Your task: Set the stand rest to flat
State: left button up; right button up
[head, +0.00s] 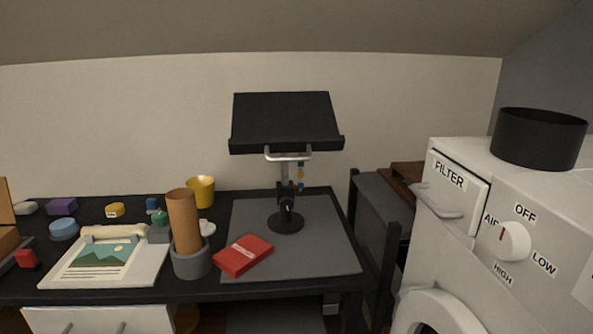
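A black stand (284,190) with a round base stands upright on a grey mat on the black desk. Its black rest (285,118) is a wide panel with a lip along the lower edge. The rest is tilted, its face turned toward me and sloping up to the back. Neither of my grippers is in view.
A red box (243,255) lies on the grey mat (325,252), left of the stand base. A brown cylinder (184,220) in a grey cup, a yellow cup (201,190) and a picture sheet (103,262) are further left. A white appliance (500,240) stands at the right.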

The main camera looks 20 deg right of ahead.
aim_at(267, 124)
jog(key=u, duration=1.1)
jog(key=i, duration=0.65)
jog(key=z, duration=1.4)
